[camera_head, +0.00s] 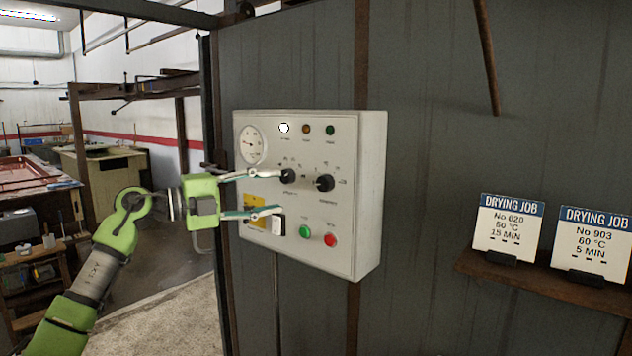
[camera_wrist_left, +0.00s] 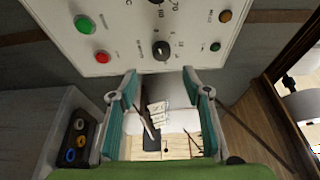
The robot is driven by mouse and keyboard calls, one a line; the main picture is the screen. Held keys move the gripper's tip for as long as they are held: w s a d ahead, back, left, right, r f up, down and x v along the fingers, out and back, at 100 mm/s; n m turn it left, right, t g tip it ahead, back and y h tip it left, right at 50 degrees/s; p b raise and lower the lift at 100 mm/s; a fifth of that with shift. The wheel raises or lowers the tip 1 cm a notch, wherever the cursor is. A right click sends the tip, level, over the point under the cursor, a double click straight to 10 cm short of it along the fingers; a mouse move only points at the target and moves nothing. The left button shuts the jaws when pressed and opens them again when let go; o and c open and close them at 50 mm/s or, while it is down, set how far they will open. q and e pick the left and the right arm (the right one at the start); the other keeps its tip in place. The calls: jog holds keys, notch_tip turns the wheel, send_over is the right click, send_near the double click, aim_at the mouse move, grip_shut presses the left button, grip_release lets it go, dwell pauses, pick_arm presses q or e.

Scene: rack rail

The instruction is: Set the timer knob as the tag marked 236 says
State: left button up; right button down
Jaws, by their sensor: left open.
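A grey-white control panel (camera_head: 309,270) hangs on the dark wall. It has a left black knob (camera_head: 287,176), whose wrist-view scale shows 70 and C, and a right black knob (camera_head: 325,183), also in the left wrist view (camera_wrist_left: 160,50). The right knob's small label is unreadable. My left gripper (camera_head: 281,192) is open and empty in front of the panel, overlapping its left part in the head view. In the wrist view the right knob lies beyond the fingertips, apart from them. Two tags show, No 620 (camera_head: 508,232) and No 903 (camera_head: 592,246); none reads 236.
Below the knobs are a white switch (camera_head: 278,229), a green button (camera_head: 305,231) and a red button (camera_head: 330,240). A gauge (camera_head: 252,145) and lamps sit above. A rusty shelf (camera_head: 540,285) bears the tags. A rusty rod (camera_head: 487,55) hangs at upper right.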

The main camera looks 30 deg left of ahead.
aim_at(321, 184)
pick_arm(q)
jog(key=p+x, duration=0.1)
jog(key=x, duration=0.2)
jog(key=p+x, duration=0.2)
jog(key=x, duration=0.1)
jog(key=p+x, duration=0.1)
jog(key=x, duration=0.3)
jog(key=shift+d+r+p, duration=0.1)
jog(key=shift+r+p, duration=0.2)
jog(key=shift+p, duration=0.05)
jog(key=shift+w+d+f, duration=0.15)
jog(key=shift+w+d, duration=0.2)
jog(key=shift+w, duration=0.25)
jog(key=c, duration=1.1)
